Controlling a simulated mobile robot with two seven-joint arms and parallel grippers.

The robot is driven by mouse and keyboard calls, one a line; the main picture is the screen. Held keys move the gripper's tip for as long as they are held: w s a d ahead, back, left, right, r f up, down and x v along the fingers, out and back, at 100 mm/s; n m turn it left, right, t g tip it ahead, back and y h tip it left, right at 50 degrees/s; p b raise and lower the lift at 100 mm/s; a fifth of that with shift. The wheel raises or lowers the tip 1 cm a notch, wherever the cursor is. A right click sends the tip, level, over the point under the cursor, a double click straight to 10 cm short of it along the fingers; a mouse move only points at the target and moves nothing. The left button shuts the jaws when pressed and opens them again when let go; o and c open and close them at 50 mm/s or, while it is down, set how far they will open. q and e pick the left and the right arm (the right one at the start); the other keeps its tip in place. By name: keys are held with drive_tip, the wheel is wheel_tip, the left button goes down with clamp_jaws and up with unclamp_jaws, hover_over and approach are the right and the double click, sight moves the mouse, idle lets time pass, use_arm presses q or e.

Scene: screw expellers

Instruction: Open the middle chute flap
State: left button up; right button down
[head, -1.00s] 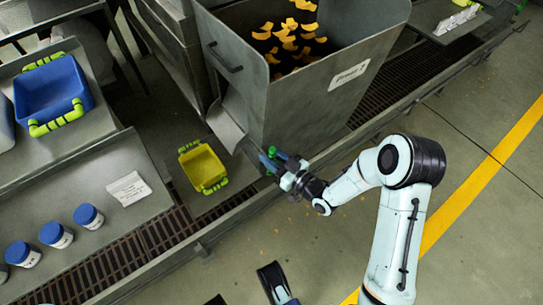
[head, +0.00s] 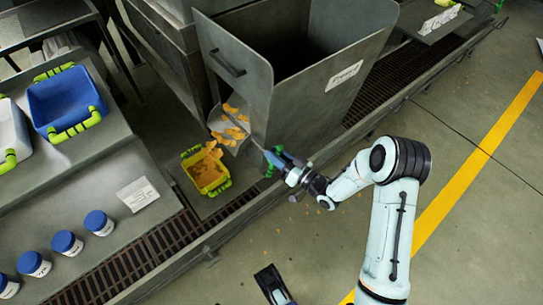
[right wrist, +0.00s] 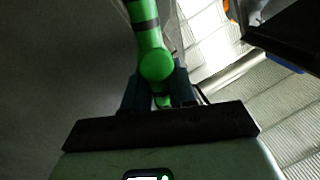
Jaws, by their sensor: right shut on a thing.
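The grey hopper (head: 300,110) stands at the centre, its inside dark with no chips visible. Orange chips (head: 228,122) lie on the chute (head: 222,132) at its lower left and spill into the yellow crate (head: 188,152) with green handles below. My right gripper (head: 275,163) is at the hopper's lower front, beside the chute. It is shut on a green handle (head: 267,172), which shows between the dark fingers in the right wrist view (right wrist: 156,66). The flap itself is mostly hidden. Part of my left gripper (head: 270,285) shows at the bottom edge, cut off.
A blue bin (head: 66,98) and a white bin (head: 8,135) stand on the left table (head: 120,165), with a label card (head: 138,194) and several blue-lidded jars (head: 67,243). A low rail (head: 225,228) runs along the front. Open floor (head: 470,230) lies at the right.

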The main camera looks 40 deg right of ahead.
drive_tip(key=shift+m, duration=0.4)
use_arm(q)
drive_tip(key=shift+w+d+r, duration=0.1)
drive_tip(key=shift+w+r, duration=0.1)
use_arm(e)
drive_tip(key=c, duration=1.1)
unclamp_jaws()
drive_tip(key=shift+f, duration=0.1)
drive_tip(key=shift+o, duration=0.2)
use_arm(q)
drive_tip(key=shift+w+d+r+t+p, duration=0.2)
drive_tip(key=shift+r+p, duration=0.15)
drive_tip(key=shift+r, duration=0.2)
drive_tip(key=shift+w+d+r+t+p, duration=0.1)
drive_tip(key=shift+w+d+r+p, duration=0.1)
drive_tip(key=shift+r+p, duration=0.3)
drive_tip(key=shift+w+d+r+t+p, duration=0.1)
drive_tip(key=shift+w+d+r+p, duration=0.15)
drive_tip(key=shift+r, duration=0.4)
use_arm(e)
drive_tip(key=r+v, duration=0.1)
drive_tip(key=v, duration=1.2)
drive_tip(key=shift+s+f, duration=0.25)
drive_tip(key=shift+f, duration=0.25)
use_arm(q)
drive_tip(key=shift+a, duration=0.1)
use_arm(e)
drive_tip(key=shift+d, duration=0.1)
